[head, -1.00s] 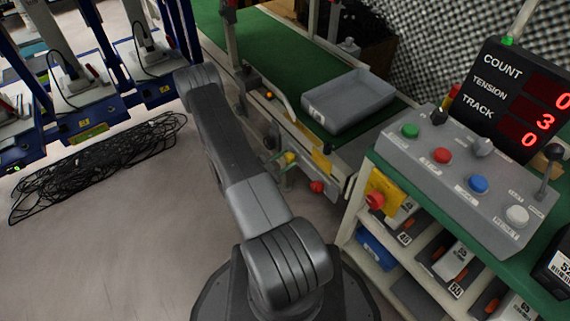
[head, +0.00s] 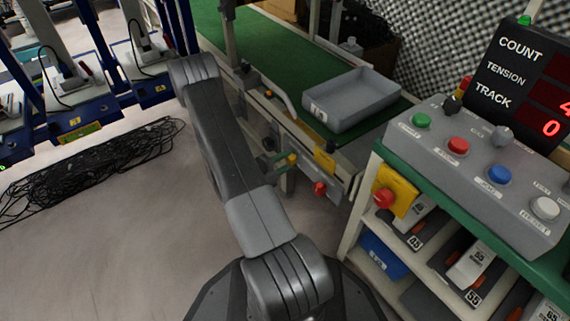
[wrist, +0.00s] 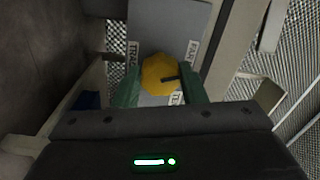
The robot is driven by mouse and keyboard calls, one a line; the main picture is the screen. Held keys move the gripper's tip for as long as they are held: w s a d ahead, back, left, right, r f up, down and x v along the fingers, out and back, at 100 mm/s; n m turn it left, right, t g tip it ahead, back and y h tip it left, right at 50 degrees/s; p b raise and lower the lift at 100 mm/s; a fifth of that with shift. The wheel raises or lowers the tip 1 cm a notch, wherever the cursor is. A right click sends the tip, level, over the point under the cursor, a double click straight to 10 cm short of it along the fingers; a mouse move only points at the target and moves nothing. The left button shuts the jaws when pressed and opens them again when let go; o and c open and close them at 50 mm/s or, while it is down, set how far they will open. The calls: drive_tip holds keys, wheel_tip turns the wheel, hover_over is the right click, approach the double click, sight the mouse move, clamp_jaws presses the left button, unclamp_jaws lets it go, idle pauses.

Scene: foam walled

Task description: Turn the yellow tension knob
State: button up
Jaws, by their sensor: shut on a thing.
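The yellow tension knob (wrist: 157,72) sits between the two green fingers of my gripper (wrist: 161,88) in the wrist view. The gripper is shut on it, one finger on each side. A dark pointer mark on the knob points to the right. A grey panel (wrist: 165,20) with partly hidden labels lies behind it; one begins "TRAC". In the head view, a small yellow piece by the conveyor's side looks like the knob (head: 292,159). The display (head: 510,85) shows a 4, cut by the picture edge, in the tension row and 0 for track.
A grey tray (head: 350,103) stands on the green conveyor (head: 270,45). A control box (head: 480,165) with coloured buttons stands at the right above shelves. A red button on a yellow box (head: 385,198) juts from the shelf. Black cables (head: 95,160) lie on the floor at left.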

drive_tip(key=shift+m, duration=1.9)
drive_tip(key=o, duration=1)
drive_tip(key=shift+a, duration=0.1)
drive_tip(key=p+v, duration=0.3)
drive_tip(key=v, duration=1)
drive_tip(key=shift+s+a+f, duration=0.1)
drive_tip(key=shift+s+a, duration=0.1)
drive_tip(key=shift+s, duration=0.1)
